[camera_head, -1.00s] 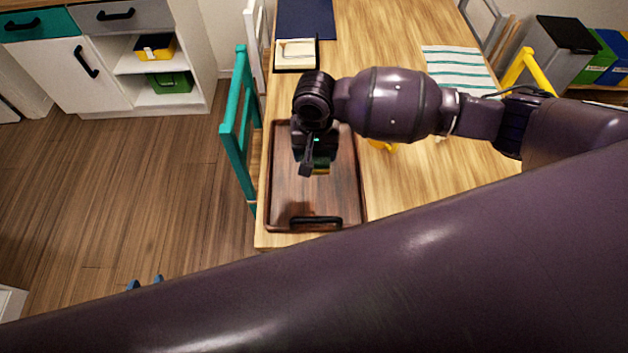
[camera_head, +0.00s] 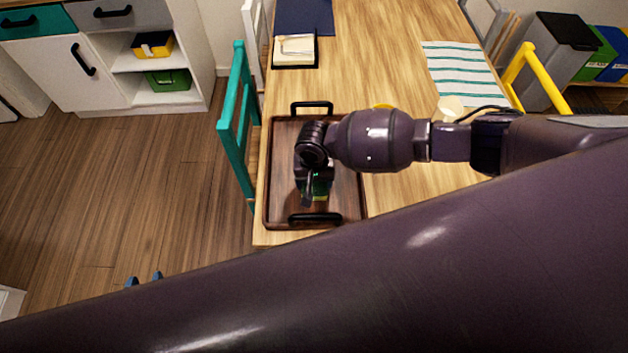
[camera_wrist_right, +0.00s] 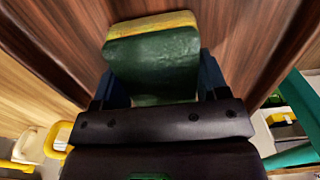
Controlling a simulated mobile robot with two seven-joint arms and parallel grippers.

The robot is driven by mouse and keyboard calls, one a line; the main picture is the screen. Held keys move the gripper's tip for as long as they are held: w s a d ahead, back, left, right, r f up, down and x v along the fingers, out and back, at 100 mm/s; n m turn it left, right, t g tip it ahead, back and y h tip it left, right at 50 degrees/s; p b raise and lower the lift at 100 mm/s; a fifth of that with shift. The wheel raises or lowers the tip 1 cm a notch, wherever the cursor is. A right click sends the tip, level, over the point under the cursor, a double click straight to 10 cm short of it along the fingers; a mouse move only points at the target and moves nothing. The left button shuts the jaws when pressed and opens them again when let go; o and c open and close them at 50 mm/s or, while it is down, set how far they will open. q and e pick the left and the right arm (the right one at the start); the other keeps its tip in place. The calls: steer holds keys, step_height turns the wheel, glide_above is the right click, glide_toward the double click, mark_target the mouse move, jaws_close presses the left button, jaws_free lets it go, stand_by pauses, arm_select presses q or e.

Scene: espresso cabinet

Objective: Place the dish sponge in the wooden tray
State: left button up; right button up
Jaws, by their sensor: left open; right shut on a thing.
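The dish sponge, green with a yellow layer, is between the blue fingers of my right gripper (camera_head: 314,194). The sponge (camera_wrist_right: 153,62) fills the upper middle of the right wrist view; in the head view only a small part of it (camera_head: 321,194) shows. My right gripper is shut on it, over the near half of the dark wooden tray (camera_head: 283,190). I cannot tell whether the sponge touches the tray floor.
The tray has black handles (camera_head: 311,107) at its far and near ends and lies on the wooden table (camera_head: 400,200). A teal chair (camera_head: 236,130) stands close to its left. A striped cloth (camera_head: 462,72) and a pale cup (camera_head: 450,108) are at the right.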

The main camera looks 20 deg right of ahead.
steer(key=shift+f, duration=0.25)
steer(key=shift+f, duration=0.1)
steer(key=o, duration=1)
